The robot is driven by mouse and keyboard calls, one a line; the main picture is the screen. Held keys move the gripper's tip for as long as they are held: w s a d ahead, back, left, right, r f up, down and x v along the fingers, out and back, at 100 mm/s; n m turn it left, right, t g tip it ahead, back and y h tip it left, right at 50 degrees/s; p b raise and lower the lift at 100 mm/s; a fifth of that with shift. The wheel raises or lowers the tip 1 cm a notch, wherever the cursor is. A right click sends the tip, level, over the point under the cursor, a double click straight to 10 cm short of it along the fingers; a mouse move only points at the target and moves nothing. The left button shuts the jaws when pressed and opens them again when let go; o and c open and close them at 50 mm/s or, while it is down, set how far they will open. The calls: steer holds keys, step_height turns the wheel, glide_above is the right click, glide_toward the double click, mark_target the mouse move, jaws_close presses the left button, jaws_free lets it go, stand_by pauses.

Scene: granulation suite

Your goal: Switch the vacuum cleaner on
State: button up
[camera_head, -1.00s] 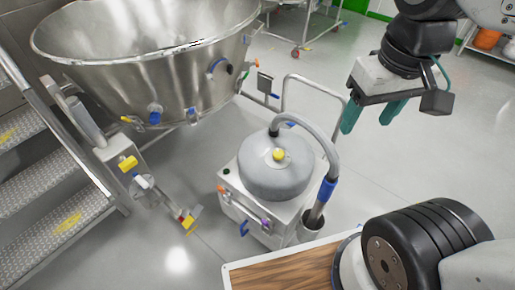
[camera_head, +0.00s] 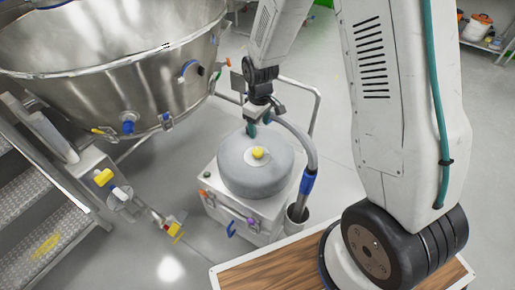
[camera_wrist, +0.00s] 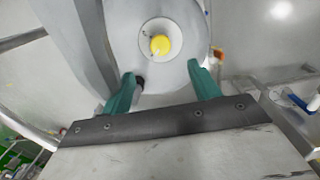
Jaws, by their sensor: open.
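The vacuum cleaner (camera_head: 232,181) is a white box on the floor with a round grey lid and a hose at its right side. A yellow knob (camera_head: 258,152) sits on a pale disc at the middle of the lid. In the wrist view the yellow knob (camera_wrist: 160,45) shows beyond the fingertips, between their lines. My gripper (camera_head: 252,130) is over the far part of the lid, behind the knob in the head view. In the wrist view its two green fingers (camera_wrist: 163,75) are apart with nothing between them. Whether the fingers touch the lid cannot be told.
The grey hose (camera_head: 304,146) with a blue cuff curves beside my gripper. A large steel bowl (camera_head: 95,72) stands close at the left, with metal steps (camera_head: 35,200) before it. A metal handle frame rises behind the cleaner.

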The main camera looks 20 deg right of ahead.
mark_target(257, 151)
steer(key=shift+n, duration=0.3)
steer(key=f, duration=1.3)
steer(key=shift+w+a, duration=0.15)
steer(key=shift+w, duration=0.25)
steer(key=c, duration=1)
